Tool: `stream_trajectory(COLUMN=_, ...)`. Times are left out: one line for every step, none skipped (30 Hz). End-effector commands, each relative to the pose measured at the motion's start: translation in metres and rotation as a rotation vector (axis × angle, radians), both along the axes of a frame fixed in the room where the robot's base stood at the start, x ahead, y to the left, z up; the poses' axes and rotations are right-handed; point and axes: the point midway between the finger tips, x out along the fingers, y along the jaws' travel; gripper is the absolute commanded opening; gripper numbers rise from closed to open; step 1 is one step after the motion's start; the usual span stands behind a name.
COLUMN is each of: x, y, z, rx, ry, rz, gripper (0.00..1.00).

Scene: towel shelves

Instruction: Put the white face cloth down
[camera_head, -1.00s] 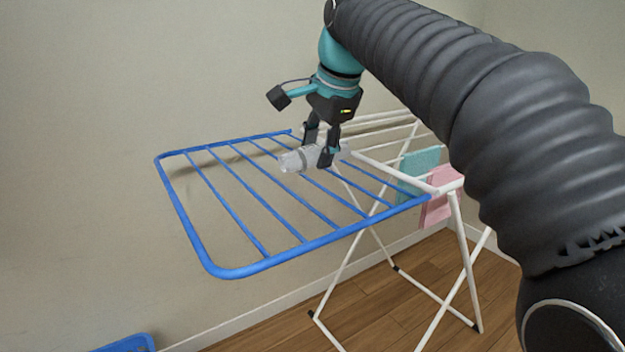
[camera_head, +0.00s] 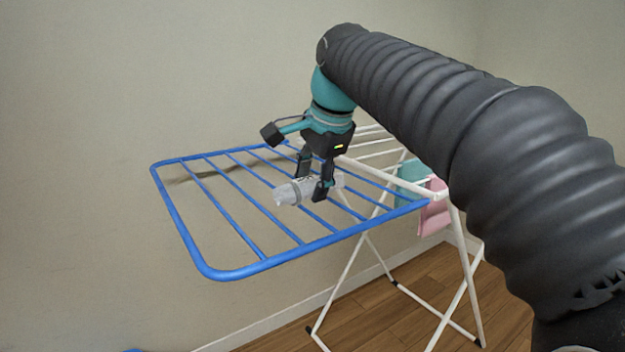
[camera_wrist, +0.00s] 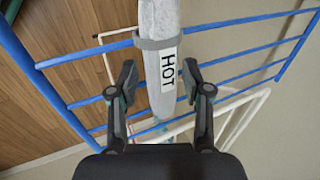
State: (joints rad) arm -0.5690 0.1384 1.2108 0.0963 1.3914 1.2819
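The white face cloth (camera_head: 291,192) is a roll with a grey band and a white tag reading "HOT". It appears to lie across the blue bars of the drying rack (camera_head: 232,271). In the wrist view the cloth (camera_wrist: 160,20) runs away from me between the fingers, over the blue bars. My gripper (camera_head: 311,184) is low over the rack and straddles the roll. In the wrist view my gripper (camera_wrist: 160,82) has its fingers apart, with a narrow gap on each side of the cloth.
A teal cloth (camera_head: 411,174) and a pink cloth (camera_head: 434,213) hang from the rack's white part, right of the blue wing. The wall is close behind the rack. The blue wing's left and front bars are bare.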

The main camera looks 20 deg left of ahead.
Motion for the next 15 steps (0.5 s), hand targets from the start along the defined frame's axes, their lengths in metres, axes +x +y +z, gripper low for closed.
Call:
stream_trajectory(x=0.000, y=0.000, z=0.000, rx=0.000, ry=0.000, rz=0.000, gripper=0.68)
stream_trajectory(x=0.000, y=0.000, z=0.000, rx=0.000, ry=0.000, rz=0.000, gripper=0.69)
stream_trajectory(x=0.000, y=0.000, z=0.000, rx=0.000, ry=0.000, rz=0.000, gripper=0.69)
stream_trajectory(x=0.000, y=0.000, z=0.000, rx=0.000, ry=0.000, rz=0.000, gripper=0.69)
stream_trajectory(x=0.000, y=0.000, z=0.000, rx=0.000, ry=0.000, rz=0.000, gripper=0.69)
stream_trajectory(x=0.000, y=0.000, z=0.000, rx=0.000, ry=0.000, rz=0.000, gripper=0.69)
stream_trajectory(x=0.000, y=0.000, z=0.000, rx=0.000, ry=0.000, rz=0.000, gripper=0.69)
stream_trajectory(x=0.000, y=0.000, z=0.000, rx=0.000, ry=0.000, rz=0.000, gripper=0.69)
stream_trajectory(x=0.000, y=0.000, z=0.000, rx=0.000, ry=0.000, rz=0.000, gripper=0.69)
stream_trajectory(x=0.000, y=0.000, z=0.001, rx=0.000, ry=0.000, rz=0.000, gripper=0.69)
stream_trajectory(x=0.000, y=0.000, z=0.002, rx=0.001, ry=-0.001, rz=0.000, gripper=0.69)
stream_trajectory(x=0.000, y=0.000, z=0.003, rx=0.001, ry=-0.001, rz=0.000, gripper=0.69)
stream_trajectory(x=-0.001, y=-0.001, z=0.005, rx=0.002, ry=-0.001, rz=0.000, gripper=0.69)
stream_trajectory(x=-0.001, y=-0.001, z=0.007, rx=0.001, ry=-0.002, rz=0.000, gripper=0.69)
stream_trajectory(x=-0.002, y=-0.003, z=0.012, rx=0.002, ry=-0.003, rz=0.000, gripper=0.69)
